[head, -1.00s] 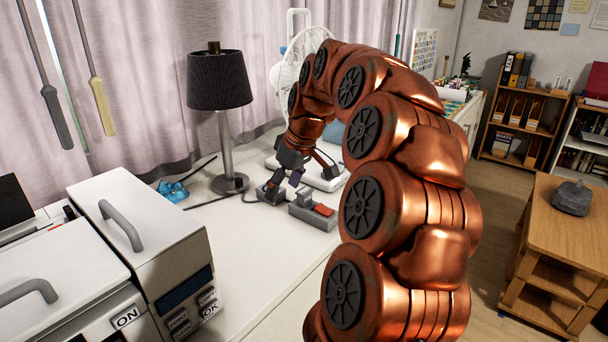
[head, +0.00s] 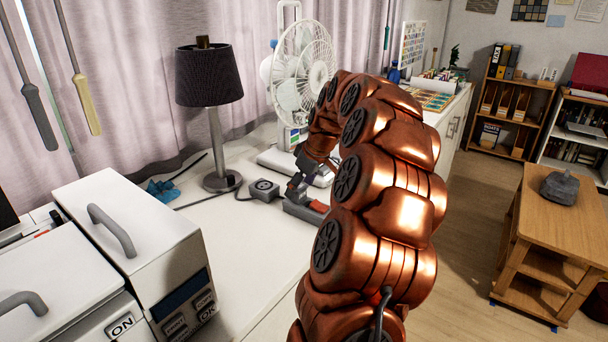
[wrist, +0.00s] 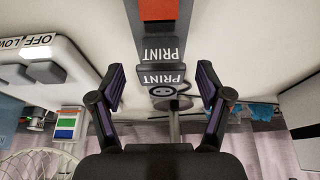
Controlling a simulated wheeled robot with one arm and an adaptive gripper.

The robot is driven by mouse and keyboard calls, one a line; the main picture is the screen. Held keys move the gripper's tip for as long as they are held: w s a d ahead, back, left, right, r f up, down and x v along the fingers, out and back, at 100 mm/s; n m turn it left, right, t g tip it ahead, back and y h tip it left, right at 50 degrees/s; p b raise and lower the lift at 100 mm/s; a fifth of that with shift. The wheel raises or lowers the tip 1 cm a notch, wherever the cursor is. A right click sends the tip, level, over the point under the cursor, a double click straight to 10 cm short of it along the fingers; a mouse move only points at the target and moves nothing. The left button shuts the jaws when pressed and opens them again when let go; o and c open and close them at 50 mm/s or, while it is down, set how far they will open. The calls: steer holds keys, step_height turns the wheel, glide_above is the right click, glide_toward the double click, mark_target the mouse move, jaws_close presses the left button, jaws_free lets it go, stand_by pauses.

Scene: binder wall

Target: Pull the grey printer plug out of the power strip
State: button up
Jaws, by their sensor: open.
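The dark grey power strip (head: 305,212) lies on the white counter beneath my gripper. Its red switch (wrist: 158,9) and a PRINT label show in the wrist view. A grey plug (wrist: 160,76), also marked PRINT, sits against the end of the strip in the wrist view. In the head view my gripper largely hides it. My gripper (wrist: 159,70) is open, one finger on either side of the plug in the picture, with visible gaps.
A grey box with a round socket (head: 264,190) stands left of the strip, with a cable towards the lamp (head: 213,120). A white fan (head: 302,65) stands behind. The printer-like machine (head: 140,255) is at front left. Counter between them is clear.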

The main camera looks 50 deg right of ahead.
mark_target(299, 187)
steer(key=shift+w+f, duration=0.2)
steer(key=shift+f, duration=0.3)
steer(key=c, duration=1.3)
steer(key=o, duration=0.6)
steer(key=shift+c, duration=0.2)
steer(key=c, duration=0.5)
steer(key=shift+o, duration=0.2)
steer(key=shift+r, duration=1.65)
steer(key=shift+r+p, duration=0.45)
steer(key=shift+r, duration=1.95)
